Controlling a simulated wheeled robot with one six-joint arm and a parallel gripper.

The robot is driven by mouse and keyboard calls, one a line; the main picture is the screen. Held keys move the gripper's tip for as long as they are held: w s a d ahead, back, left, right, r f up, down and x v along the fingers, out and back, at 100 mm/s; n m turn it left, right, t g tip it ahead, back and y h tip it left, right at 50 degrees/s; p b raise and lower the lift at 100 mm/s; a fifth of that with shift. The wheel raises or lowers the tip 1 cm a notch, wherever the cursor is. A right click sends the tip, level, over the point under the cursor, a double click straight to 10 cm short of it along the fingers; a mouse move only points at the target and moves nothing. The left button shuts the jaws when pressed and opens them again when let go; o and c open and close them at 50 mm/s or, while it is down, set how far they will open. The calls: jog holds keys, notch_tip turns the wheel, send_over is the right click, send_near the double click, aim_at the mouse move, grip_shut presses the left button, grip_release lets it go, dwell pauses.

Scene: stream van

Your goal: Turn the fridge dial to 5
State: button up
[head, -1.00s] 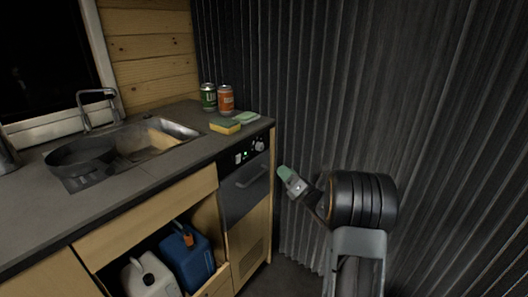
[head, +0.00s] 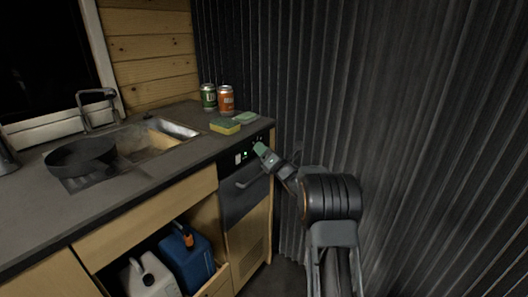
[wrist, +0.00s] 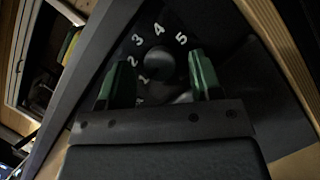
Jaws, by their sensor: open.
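The fridge (head: 243,200) has a dark front with a handle, at the right end of the counter. Its dial shows in the wrist view as a dark round knob (wrist: 166,68) with white numbers around it, 1 to 5 readable. The 5 is at the upper right. I cannot tell which number the dial points to. My gripper (head: 261,149) is at the control panel and hides the dial in the head view. In the wrist view my gripper (wrist: 160,60) is open, with green-tipped fingers on either side of the dial, apparently not touching it.
A green light (head: 245,153) and a white switch (head: 238,158) sit left of the dial. A sponge (head: 225,126) and two cans (head: 226,98) stand on the counter above. A corrugated dark wall (head: 400,100) rises close on the right.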

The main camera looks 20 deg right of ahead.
jog(key=c, duration=0.9)
jog(key=shift+c, duration=0.2)
